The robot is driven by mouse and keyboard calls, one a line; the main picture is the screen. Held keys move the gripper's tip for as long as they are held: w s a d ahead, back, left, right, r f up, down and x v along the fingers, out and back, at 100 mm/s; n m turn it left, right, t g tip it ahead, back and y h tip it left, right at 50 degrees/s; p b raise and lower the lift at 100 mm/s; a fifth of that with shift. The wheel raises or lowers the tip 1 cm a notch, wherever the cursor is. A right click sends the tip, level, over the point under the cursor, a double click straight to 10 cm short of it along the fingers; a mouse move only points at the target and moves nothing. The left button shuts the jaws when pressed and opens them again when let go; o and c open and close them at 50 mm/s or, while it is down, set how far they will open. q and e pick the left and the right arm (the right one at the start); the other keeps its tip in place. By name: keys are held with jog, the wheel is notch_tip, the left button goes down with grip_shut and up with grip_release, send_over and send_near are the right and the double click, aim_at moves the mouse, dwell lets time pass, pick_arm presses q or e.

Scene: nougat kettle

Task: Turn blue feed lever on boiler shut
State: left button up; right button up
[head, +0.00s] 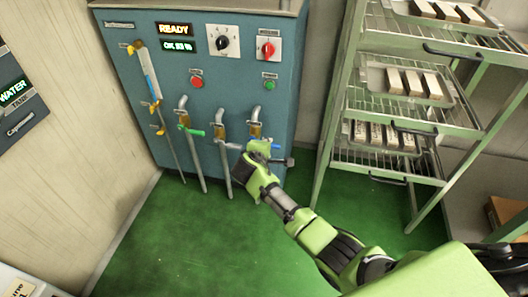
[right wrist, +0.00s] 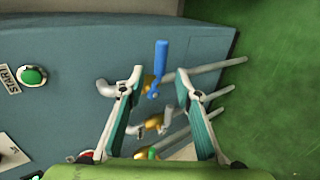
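The blue feed lever (right wrist: 161,62) sits on a brass valve (right wrist: 150,84) on the boiler (head: 215,75). In the right wrist view its handle points to the top of the picture. In the head view only a bit of blue (head: 275,146) shows past my gripper. My right gripper (right wrist: 158,90) is open, with one finger on each side of the lever's line. The handle lies in the gap near and beyond the fingertips, and I see no contact. The right gripper is also in the head view (head: 262,148), at the right-hand pipe. My left gripper is not in view.
A green lever (head: 193,131) and a pale grey lever (head: 231,145) sit on neighbouring pipes to the left. The boiler front has a lit READY display (head: 174,29), knobs and buttons. A metal rack (head: 335,100) with trays stands close on the right. The green floor is clear.

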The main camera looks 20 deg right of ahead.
jog(key=shift+v, duration=2.45)
jog(key=shift+s+f, duration=0.1)
jog(key=s+a+f+m+g+y, duration=0.2)
jog(key=s+f+m+g+y, duration=0.35)
jog(key=s+f, duration=1.75)
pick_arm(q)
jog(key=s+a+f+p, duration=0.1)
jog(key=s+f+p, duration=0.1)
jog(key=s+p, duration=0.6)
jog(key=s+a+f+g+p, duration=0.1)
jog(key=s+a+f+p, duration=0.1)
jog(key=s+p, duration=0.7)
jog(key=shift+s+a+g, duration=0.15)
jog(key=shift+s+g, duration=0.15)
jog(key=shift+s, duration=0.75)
pick_arm(e)
jog(key=s+d+f+m+g, duration=0.1)
jog(key=s+f, duration=0.2)
jog(key=s, duration=1.4)
jog(key=s+d+f+m+g, duration=0.1)
jog(key=s+f+m, duration=0.1)
jog(key=s, duration=1.5)
jog(key=shift+s+d+f+g+y, duration=0.25)
jog(key=shift+f+g+y, duration=0.1)
jog(key=shift+f+y, duration=0.1)
